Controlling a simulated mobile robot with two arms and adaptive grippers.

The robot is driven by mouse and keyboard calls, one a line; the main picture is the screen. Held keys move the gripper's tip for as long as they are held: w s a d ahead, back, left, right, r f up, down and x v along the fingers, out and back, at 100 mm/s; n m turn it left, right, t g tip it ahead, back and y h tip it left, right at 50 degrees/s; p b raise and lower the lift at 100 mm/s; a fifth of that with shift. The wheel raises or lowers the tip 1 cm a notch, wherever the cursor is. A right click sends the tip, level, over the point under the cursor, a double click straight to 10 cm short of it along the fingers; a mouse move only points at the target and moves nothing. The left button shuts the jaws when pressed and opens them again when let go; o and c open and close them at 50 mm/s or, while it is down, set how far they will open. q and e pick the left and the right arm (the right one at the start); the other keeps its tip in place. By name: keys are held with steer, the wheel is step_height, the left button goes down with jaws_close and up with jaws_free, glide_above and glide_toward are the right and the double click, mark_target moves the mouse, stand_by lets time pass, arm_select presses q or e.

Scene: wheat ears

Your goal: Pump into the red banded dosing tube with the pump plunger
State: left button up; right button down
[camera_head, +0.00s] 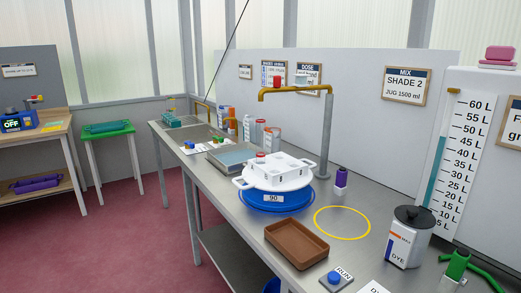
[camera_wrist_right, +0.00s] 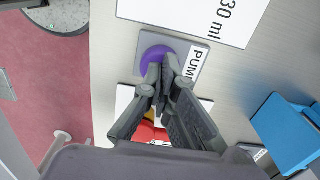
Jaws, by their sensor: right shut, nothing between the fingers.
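In the right wrist view, a round purple plunger knob (camera_wrist_right: 152,56) sits on a grey plate beside a label reading "PUM", its last part cut off by my gripper. My right gripper (camera_wrist_right: 162,66) is shut and empty, with its fingertips over the edge of the knob. I cannot tell whether they touch it. A red and white thing (camera_wrist_right: 150,132) lies partly hidden behind the fingers; I cannot tell whether it is the red banded dosing tube. Neither gripper shows in the head view.
A white "30 ml" card (camera_wrist_right: 205,15) lies beside the plate, and a blue block (camera_wrist_right: 285,132) is at the right. In the head view the counter holds a blue tub (camera_head: 270,203) with a white lid, a brown tray (camera_head: 297,243) and a dye canister (camera_head: 408,240). A yellow ring (camera_head: 342,238) marks bare counter.

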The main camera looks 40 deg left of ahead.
steer(key=shift+r+p, duration=1.45)
steer(key=shift+r, duration=1.5)
steer(key=shift+f, duration=0.1)
steer(key=shift+f+b, duration=2.8)
steer(key=shift+f, duration=0.2)
steer(key=shift+r, duration=0.15)
steer(key=shift+r+p, duration=1.6)
steer(key=shift+r, duration=1.35)
steer(key=shift+f, duration=0.15)
